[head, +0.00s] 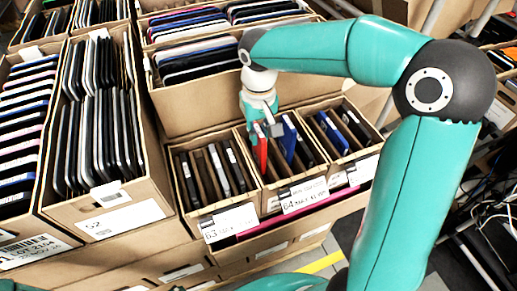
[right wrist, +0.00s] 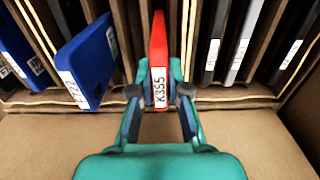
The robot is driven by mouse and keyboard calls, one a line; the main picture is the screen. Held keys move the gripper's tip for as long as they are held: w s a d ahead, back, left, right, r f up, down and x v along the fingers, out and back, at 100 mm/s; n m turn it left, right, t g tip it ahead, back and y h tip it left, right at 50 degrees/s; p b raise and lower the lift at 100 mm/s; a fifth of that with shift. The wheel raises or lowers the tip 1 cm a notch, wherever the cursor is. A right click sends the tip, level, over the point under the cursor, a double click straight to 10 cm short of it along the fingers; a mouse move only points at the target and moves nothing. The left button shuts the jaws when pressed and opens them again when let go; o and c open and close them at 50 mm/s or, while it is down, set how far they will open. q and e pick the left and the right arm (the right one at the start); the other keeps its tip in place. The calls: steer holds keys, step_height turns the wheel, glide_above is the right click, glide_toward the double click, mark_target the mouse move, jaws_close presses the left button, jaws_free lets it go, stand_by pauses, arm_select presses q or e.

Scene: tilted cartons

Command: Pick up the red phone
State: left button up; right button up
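The red phone (head: 261,151) stands on edge in the middle small carton (head: 270,196) in the head view. In the right wrist view the red phone (right wrist: 158,50) is upright, with a white label reading K355 at its near end. My right gripper (head: 268,130) is over that carton. In the right wrist view my right gripper's (right wrist: 159,92) fingers stand on both sides of the phone's labelled end. They look very close to it, but whether they press on it I cannot tell. My left gripper is not in view.
A blue phone (right wrist: 88,55) leans tilted left of the red one in the right wrist view. Cardboard dividers and dark phones stand close on the right. Neighbouring small cartons (head: 212,200) and larger full cartons (head: 115,225) crowd around.

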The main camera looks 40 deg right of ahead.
steer(key=shift+r, duration=0.15)
jaws_close()
steer(key=shift+w+r, duration=0.1)
steer(key=shift+r, duration=0.45)
step_height(320, 180, up, 19)
steer(key=p, duration=0.1)
steer(key=shift+f+p, duration=0.2)
steer(key=shift+p, duration=0.2)
steer(key=shift+r+p, duration=0.75)
steer(key=shift+p, duration=0.2)
step_height(320, 180, up, 3)
steer(key=p, duration=0.3)
steer(key=shift+f, duration=0.1)
stand_by(0.7)
